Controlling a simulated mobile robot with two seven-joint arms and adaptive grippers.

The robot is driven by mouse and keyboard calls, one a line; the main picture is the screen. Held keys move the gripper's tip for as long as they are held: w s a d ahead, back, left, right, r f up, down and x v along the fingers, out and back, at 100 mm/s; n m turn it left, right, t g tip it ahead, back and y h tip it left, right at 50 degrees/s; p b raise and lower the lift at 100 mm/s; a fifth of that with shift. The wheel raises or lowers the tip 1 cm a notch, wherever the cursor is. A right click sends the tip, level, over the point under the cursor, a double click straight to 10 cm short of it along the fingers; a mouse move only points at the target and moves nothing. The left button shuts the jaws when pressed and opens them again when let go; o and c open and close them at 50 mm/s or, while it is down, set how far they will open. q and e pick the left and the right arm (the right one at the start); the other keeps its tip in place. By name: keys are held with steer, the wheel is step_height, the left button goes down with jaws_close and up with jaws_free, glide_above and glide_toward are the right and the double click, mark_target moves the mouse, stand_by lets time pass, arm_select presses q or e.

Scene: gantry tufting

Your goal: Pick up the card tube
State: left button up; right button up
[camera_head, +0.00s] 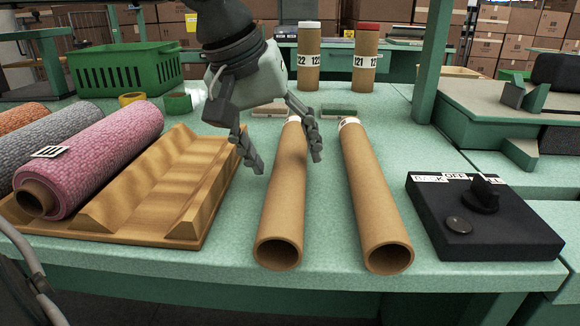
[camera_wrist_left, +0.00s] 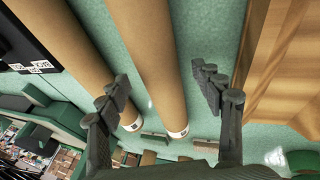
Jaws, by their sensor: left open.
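Two brown card tubes lie side by side on the green bench, pointing toward me. The left lying tube (camera_head: 281,205) is under my left gripper (camera_head: 286,158), which is open with one finger on either side of it. In the left wrist view, this tube (camera_wrist_left: 158,62) runs between the spread fingers (camera_wrist_left: 165,88), apparently without being gripped. The right lying tube (camera_head: 372,200) is apart from the gripper; it also shows in the wrist view (camera_wrist_left: 92,45). Two more tubes stand upright behind, one with a white top (camera_head: 309,60) and one with a red top (camera_head: 366,55).
A wooden cradle (camera_head: 215,205) lies left of the tubes, with a pink roll (camera_head: 95,155) and a grey roll (camera_head: 45,140) beyond. A black control box (camera_head: 520,235) with a knob sits right. A green basket (camera_head: 125,68) stands back left. A green post (camera_head: 432,60) rises behind.

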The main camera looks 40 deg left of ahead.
arm_select(q)
steer(key=shift+w+f, duration=0.2)
steer(key=shift+f, duration=0.35)
steer(key=c, duration=1.3)
steer(key=shift+c, duration=0.2)
steer(key=shift+r, duration=0.1)
